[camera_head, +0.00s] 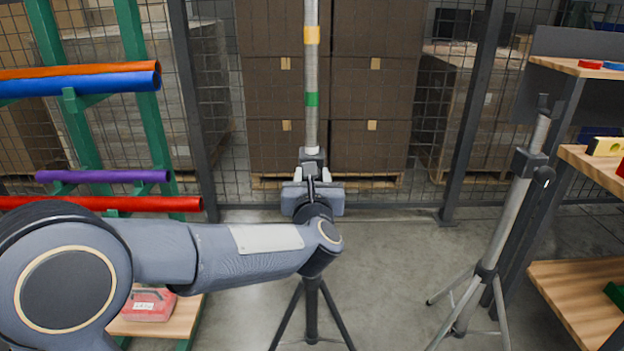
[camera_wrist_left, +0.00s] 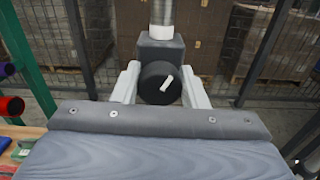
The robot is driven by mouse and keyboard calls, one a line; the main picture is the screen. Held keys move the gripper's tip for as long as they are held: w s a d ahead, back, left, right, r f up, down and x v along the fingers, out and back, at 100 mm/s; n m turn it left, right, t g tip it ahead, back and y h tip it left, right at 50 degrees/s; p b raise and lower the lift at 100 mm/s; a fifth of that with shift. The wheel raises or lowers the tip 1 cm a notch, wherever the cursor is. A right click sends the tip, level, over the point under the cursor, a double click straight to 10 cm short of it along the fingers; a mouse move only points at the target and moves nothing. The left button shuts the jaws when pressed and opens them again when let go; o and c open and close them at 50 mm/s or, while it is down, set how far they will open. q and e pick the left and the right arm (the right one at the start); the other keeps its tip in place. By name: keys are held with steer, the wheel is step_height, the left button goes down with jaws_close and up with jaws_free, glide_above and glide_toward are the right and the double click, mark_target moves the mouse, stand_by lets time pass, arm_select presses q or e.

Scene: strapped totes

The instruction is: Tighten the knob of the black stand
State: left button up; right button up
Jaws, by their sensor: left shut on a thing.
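The black stand (camera_head: 311,312) stands in the middle of the head view, on spread dark tripod legs. A silver pole (camera_head: 311,75) with an orange and a green band rises upright from its dark collar (camera_head: 312,155). In the left wrist view the round black knob (camera_wrist_left: 153,88) faces the camera, in front of the dark collar block (camera_wrist_left: 160,50). A white mark on the knob leans to the upper right. My left gripper (camera_head: 312,180) is at the collar, its light fingers shut on the knob from both sides. In the head view the gripper hides the knob. My right gripper is not in view.
A grey stand (camera_head: 498,220) with its own black knob (camera_head: 543,177) stands to the right, beside wooden shelves (camera_head: 580,285). A green rack with coloured pipes (camera_head: 80,83) is at the left. A mesh fence and stacked brown boxes (camera_head: 375,100) stand behind.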

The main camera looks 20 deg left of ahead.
arm_select(q)
steer(key=m, duration=0.3)
steer(key=shift+m+b, duration=0.3)
steer(key=m, duration=0.3)
steer(key=shift+d+m, duration=0.1)
steer(key=shift+m, duration=0.2)
steer(key=m+p, duration=0.1)
steer(key=m, duration=0.2)
steer(key=shift+m, duration=0.3)
steer(key=m+p, duration=0.1)
steer(key=m, duration=0.2)
steer(key=shift+d+m, duration=0.1)
steer(key=shift+m, duration=0.2)
steer(key=m+p, duration=0.2)
steer(key=m, duration=0.1)
steer(key=shift+f+m, duration=0.15)
steer(key=shift+m, duration=0.15)
steer(key=m+p, duration=0.1)
steer(key=m, duration=0.2)
steer(key=shift+m+p, duration=0.35)
steer(key=shift+m, duration=0.05)
steer(key=m+p, duration=0.1)
steer(key=m, duration=0.2)
steer(key=shift+f+p, duration=0.1)
steer(key=shift+p, duration=0.3)
steer(key=shift+f+m+p, duration=0.15)
steer(key=shift+m+p, duration=0.75)
steer(key=shift+m, duration=1.2)
